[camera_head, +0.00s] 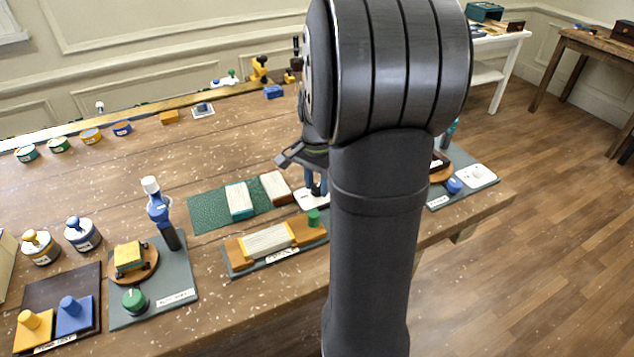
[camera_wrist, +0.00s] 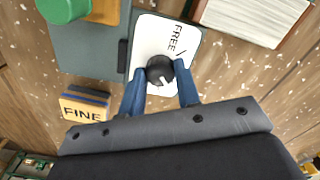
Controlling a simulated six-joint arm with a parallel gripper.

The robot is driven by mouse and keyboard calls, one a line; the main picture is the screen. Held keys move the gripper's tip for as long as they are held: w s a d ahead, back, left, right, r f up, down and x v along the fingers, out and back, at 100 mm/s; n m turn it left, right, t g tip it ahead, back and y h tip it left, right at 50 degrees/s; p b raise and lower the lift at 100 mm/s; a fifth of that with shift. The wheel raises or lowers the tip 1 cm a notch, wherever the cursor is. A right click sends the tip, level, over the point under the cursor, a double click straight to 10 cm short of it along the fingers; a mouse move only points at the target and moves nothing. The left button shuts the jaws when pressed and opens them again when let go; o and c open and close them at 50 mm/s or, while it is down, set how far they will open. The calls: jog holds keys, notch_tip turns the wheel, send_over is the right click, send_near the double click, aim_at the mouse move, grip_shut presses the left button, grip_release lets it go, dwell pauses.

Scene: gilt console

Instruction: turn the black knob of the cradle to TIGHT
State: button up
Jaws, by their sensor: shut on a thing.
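The black knob (camera_wrist: 157,66) sits on a white plate (camera_wrist: 150,34) lettered FREE, with a short dark tick beside the word. A white mark on the knob points toward the bottom of the wrist view, away from FREE. The word TIGHT is not visible. My gripper (camera_wrist: 161,80) has its blue fingers on either side of the knob, shut on it. The cradle (camera_head: 233,251) holds a pale block beside the plate.
A green knob (camera_head: 313,217) stands at the cradle's right end, close to my gripper. Bound blocks lie on a green mat (camera_head: 207,211) behind. A FINE block (camera_wrist: 83,108) is left of my fingers in the wrist view. My arm hides part of the table.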

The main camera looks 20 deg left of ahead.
jog(key=o, duration=1)
notch_tip(320, 180, up, 17)
jog(key=shift+r, duration=0.2)
jog(key=shift+f, duration=0.1)
notch_tip(320, 180, down, 17)
jog(key=shift+f, duration=0.15)
dwell(0.6)
